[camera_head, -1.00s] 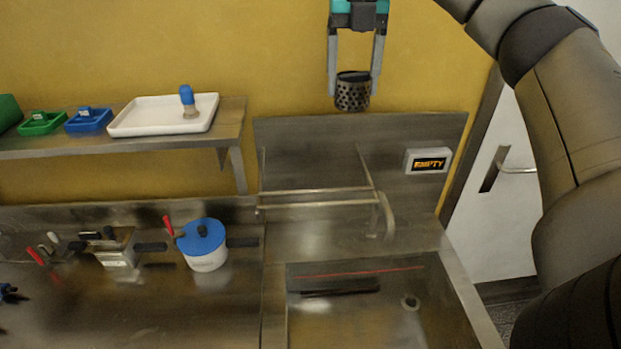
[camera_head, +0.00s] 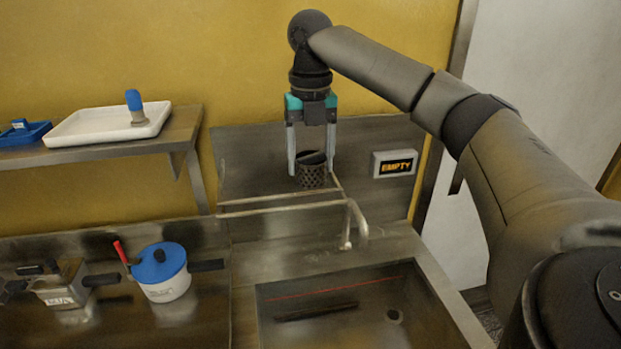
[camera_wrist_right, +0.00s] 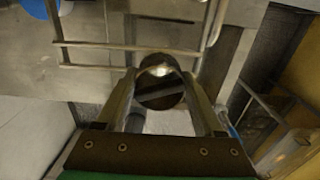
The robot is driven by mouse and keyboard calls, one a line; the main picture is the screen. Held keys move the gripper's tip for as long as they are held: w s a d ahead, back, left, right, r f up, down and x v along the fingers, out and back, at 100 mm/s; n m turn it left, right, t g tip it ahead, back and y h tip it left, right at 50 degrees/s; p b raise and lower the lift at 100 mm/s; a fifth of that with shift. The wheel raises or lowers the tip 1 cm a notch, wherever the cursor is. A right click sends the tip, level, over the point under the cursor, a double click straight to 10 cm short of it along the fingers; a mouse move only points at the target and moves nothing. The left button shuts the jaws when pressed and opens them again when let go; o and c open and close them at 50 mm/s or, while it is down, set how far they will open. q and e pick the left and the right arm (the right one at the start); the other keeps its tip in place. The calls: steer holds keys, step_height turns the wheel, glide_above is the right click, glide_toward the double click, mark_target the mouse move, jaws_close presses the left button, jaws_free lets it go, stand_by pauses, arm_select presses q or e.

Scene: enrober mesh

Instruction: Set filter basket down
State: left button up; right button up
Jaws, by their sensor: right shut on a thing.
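The filter basket (camera_head: 312,176), a dark perforated metal cup, hangs upright between the fingers of my right gripper (camera_head: 311,165). The gripper is shut on it, and the arm reaches in from the right. In the head view the basket shows just above and behind the metal rail over the sink; I cannot tell whether it touches anything. In the right wrist view the round basket (camera_wrist_right: 161,92) shows between the two fingers, its opening partly dark. My left gripper is not in view.
A metal rail frame (camera_head: 283,206) and faucet (camera_head: 357,226) stand behind the sink (camera_head: 340,318). An EMPTY display (camera_head: 395,164) is on the backsplash. A blue-lidded pot (camera_head: 161,271) stands on the counter at left. A shelf holds a white tray (camera_head: 75,130) with a blue-handled tool (camera_head: 136,106).

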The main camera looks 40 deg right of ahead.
mark_target(310, 174)
step_height(310, 174, down, 3)
steer(key=shift+f, duration=0.2)
steer(key=shift+f, duration=0.1)
steer(key=o, duration=1.4)
step_height(310, 174, up, 8)
steer(key=shift+f+p, duration=0.25)
steer(key=shift+p, duration=0.1)
steer(key=shift+r+p, duration=1.4)
steer(key=shift+r, duration=0.95)
